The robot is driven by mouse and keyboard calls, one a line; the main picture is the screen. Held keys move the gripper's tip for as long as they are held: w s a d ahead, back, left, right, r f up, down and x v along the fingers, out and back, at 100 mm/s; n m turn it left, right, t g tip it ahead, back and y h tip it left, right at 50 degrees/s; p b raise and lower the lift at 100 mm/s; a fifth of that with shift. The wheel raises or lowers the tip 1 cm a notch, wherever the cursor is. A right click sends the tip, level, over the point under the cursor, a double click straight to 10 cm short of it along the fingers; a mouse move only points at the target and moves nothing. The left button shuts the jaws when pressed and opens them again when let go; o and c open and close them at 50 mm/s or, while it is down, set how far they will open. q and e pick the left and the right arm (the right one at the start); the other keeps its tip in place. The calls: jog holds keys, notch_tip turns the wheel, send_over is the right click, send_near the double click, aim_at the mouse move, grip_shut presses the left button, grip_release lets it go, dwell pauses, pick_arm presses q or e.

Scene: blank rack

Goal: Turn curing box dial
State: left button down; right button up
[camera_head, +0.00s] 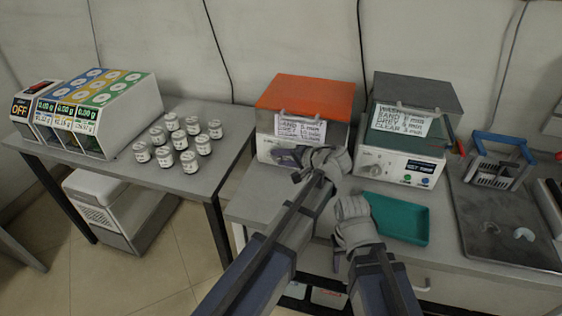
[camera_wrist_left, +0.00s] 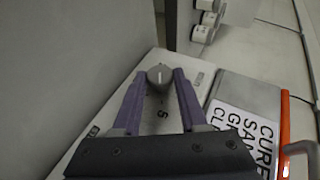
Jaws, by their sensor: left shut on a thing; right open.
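The curing box (camera_head: 310,95) has an orange lid and stands on the bench in the middle of the head view. A white printed sheet is on it; the sheet beginning "CURE" (camera_wrist_left: 240,130) shows in the left wrist view. The box's round grey dial (camera_wrist_left: 160,75) sits on its pale front panel, between my left gripper's purple fingertips (camera_wrist_left: 165,78), which are closed around it. In the head view my left gripper (camera_head: 287,156) covers the dial. My right gripper (camera_head: 353,215) is low over the bench front, apart from the box; its fingertips are mostly hidden.
A wash box (camera_head: 395,166) with a grey lid stands to the right. A teal tray (camera_head: 400,217) lies before it. A dark tray (camera_head: 490,225) and a blue-handled basket (camera_head: 497,173) are further right. Several jars (camera_head: 188,162) and a dispenser (camera_head: 95,115) stand on the left table.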

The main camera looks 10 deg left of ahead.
dwell(0.4)
pick_arm(q)
jog(key=shift+c, duration=2.4)
grip_release()
